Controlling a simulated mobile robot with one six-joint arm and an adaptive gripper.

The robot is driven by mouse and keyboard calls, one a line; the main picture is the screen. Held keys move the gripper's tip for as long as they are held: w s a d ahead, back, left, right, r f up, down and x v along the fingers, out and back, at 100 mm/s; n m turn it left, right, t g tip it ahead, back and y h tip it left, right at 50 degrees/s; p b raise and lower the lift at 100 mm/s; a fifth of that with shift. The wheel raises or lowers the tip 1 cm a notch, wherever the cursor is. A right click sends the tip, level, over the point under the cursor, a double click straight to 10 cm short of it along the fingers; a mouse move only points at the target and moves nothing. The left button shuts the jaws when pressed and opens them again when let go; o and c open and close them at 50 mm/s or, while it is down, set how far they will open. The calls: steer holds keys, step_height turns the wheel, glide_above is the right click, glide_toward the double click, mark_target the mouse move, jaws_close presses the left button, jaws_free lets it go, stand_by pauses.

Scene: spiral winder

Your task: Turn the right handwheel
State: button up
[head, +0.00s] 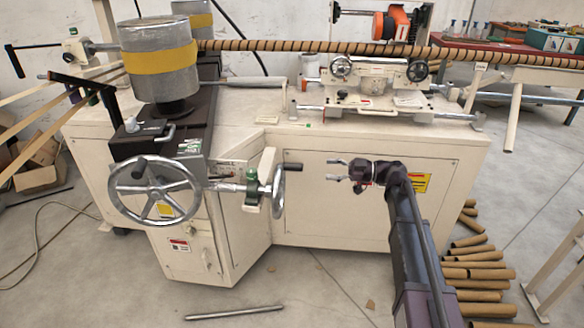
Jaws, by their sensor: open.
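A large spoked metal handwheel (153,190) faces the camera at the front left of the cream winder. To its right is a smaller handwheel (278,190), seen nearly edge-on, with a dark handle (292,167) sticking out to the right near its top. My gripper (330,170) is open and empty. It points left, to the right of the smaller handwheel and apart from it, in front of the cabinet panel. Two small handwheels, a left one (341,67) and a right one (417,70), sit on the upper carriage.
The cream cabinet (330,222) stands behind my gripper. A shaft and bracket (225,187) join the two front wheels. A metal rod (234,313) lies on the floor. Several cardboard tubes (470,272) lie at the lower right. A long wound tube (290,46) crosses the top.

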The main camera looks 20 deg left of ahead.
mark_target(284, 167)
steer(key=x, duration=1.2)
steer(key=shift+a, duration=0.1)
jaws_close()
steer(key=shift+s+a, duration=0.1)
